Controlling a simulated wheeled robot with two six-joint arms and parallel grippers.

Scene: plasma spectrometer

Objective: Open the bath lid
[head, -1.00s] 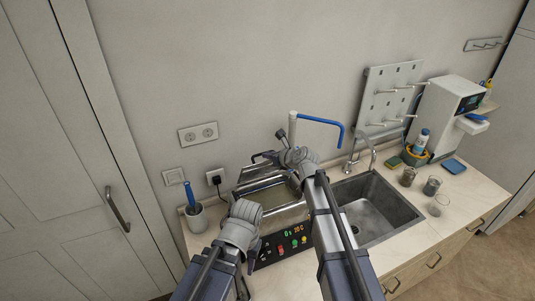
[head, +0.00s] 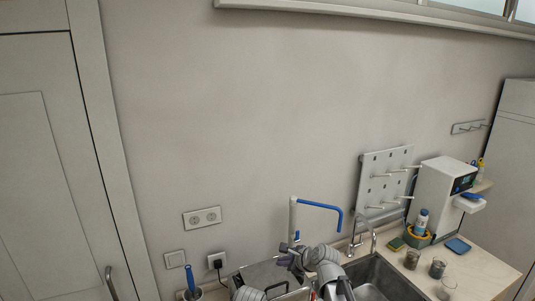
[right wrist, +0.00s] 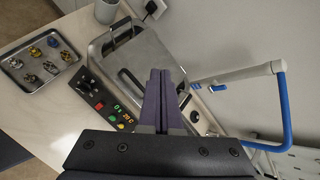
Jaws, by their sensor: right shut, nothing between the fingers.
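The bath (right wrist: 111,106) is a metal box with a dark control panel of coloured buttons and a lit display. Its grey metal lid (right wrist: 148,54) with black handles shows in the right wrist view; no water is visible there, and I cannot tell how far the lid is raised. In the head view the lid (head: 268,273) is at the bottom edge, partly hidden by my arms. My right gripper (right wrist: 161,74) is shut and empty, its purple fingers in front of the lid.
A blue-tipped swing arm (head: 320,206) on a white post stands behind the bath. A sink (head: 375,275) and tap are to the right. A cup (head: 193,294) stands left, a tray of small parts (right wrist: 40,62) beside the bath. Beakers (head: 438,267) stand right of the sink.

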